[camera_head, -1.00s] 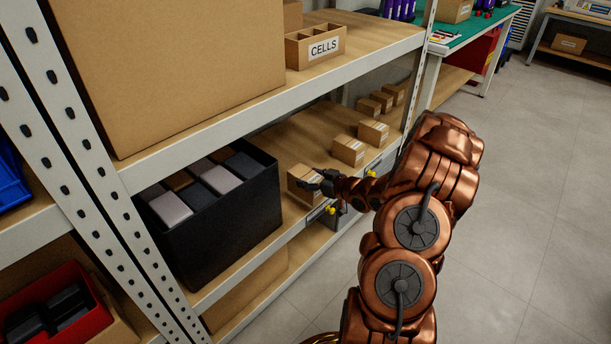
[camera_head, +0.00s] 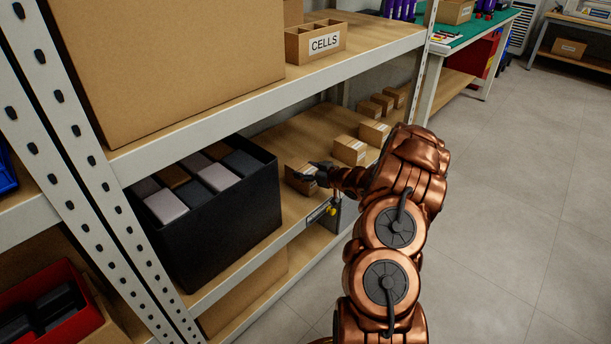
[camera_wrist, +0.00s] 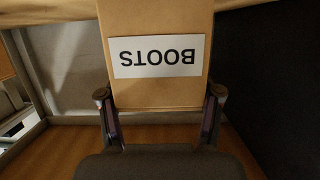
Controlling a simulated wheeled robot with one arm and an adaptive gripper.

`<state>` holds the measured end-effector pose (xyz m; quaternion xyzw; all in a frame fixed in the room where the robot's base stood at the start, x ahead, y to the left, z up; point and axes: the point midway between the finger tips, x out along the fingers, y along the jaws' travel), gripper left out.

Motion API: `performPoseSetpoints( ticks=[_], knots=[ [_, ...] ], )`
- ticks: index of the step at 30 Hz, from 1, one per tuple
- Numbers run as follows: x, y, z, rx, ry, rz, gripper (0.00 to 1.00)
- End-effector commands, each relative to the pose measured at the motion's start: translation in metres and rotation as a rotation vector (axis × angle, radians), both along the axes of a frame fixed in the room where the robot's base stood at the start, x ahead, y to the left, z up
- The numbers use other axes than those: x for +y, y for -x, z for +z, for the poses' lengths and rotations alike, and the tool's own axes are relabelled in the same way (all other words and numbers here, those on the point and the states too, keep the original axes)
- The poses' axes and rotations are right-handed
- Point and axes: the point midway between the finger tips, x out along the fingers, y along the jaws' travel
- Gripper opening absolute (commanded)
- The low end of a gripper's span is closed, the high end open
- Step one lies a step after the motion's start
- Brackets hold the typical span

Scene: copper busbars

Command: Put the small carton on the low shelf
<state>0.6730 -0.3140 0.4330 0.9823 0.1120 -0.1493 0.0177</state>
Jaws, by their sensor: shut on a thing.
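The small carton (camera_head: 299,180) is at the low shelf board (camera_head: 295,209), just right of the black bin. My gripper (camera_head: 318,174) is shut on it from the right. The wrist view shows the brown carton (camera_wrist: 155,24) between my two fingers (camera_wrist: 160,96), with a white label reading BOOTS upside down. I cannot tell whether its bottom touches the board.
The black bin (camera_head: 215,222) with grey and brown boxes stands close left of the carton. Several small cartons (camera_head: 348,150) sit farther back right on the same board. The upper shelf (camera_head: 375,45) overhangs. A white upright (camera_head: 425,65) stands at the right; floor beyond is clear.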

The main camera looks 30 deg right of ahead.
Motion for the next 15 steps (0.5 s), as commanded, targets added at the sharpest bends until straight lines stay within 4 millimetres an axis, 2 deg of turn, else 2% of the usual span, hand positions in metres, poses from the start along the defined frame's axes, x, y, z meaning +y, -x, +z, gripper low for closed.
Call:
performPoseSetpoints(
  ticks=[11, 12, 15],
  knots=[
    [-0.0002, 0.0003, -0.004, 0.0, -0.001, 0.0, 0.2],
    [-0.0001, 0.0002, -0.0048, 0.0, 0.0, 0.0, 0.66],
    [-0.0003, 0.0002, -0.0045, 0.0, 0.0, 0.0, 0.77]
  ],
)
